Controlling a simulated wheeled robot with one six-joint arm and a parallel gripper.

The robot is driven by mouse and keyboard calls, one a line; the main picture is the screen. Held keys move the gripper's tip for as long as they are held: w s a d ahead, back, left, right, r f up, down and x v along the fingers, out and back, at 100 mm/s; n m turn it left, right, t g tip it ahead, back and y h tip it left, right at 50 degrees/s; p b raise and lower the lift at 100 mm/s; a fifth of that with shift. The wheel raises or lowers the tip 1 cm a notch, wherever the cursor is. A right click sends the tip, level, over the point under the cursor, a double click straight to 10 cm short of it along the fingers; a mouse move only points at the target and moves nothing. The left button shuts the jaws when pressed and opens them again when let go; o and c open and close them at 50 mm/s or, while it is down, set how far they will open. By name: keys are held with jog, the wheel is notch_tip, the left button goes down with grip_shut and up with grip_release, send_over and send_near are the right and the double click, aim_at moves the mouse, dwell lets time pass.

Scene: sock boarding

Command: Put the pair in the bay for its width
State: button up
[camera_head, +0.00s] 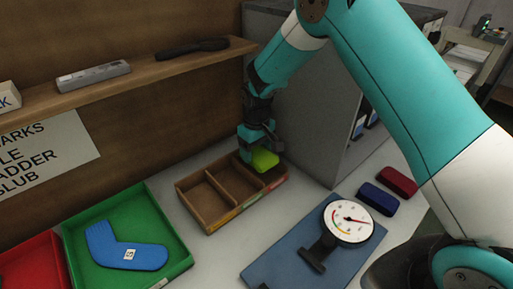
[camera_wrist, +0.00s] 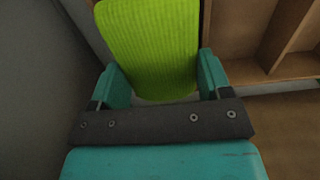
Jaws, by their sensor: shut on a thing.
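My gripper (camera_head: 259,146) is shut on a lime-green ribbed pair (camera_head: 264,160), which looks like a folded sock bundle. The pair also fills the upper middle of the wrist view (camera_wrist: 150,45), between the two teal fingers. My gripper holds it at the right-hand bay of a wooden divided box (camera_head: 209,226). The box has three bays in a row, with coloured labels along its front edge. The left and middle bays look empty. The inside of the right bay is largely hidden by the pair and my gripper, so I cannot tell whether the pair touches its floor.
A green tray (camera_head: 180,268) holds a blue sock-shaped board (camera_head: 125,250). A red tray (camera_head: 35,262) is at far left. A dial gauge (camera_head: 348,222) stands on a blue base. Dark blue (camera_head: 378,199) and red (camera_head: 397,181) bundles lie right. A grey cabinet (camera_head: 310,115) stands close behind the box.

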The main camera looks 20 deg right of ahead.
jog(key=o, duration=1.1)
jog(key=shift+c, duration=0.2)
jog(key=shift+r, duration=0.1)
notch_tip(320, 180, up, 17)
jog(key=b, duration=0.1)
jog(key=shift+r+b, duration=0.15)
jog(key=shift+b, duration=0.15)
jog(key=s+a+r+n+y, duration=0.1)
jog(key=s+a+r+y, duration=0.1)
jog(key=s, duration=1.4)
jog(key=s+a+r+n+y, duration=0.1)
jog(key=s+a+r+y, duration=0.1)
jog(key=s, duration=1.4)
jog(key=shift+r, duration=0.3)
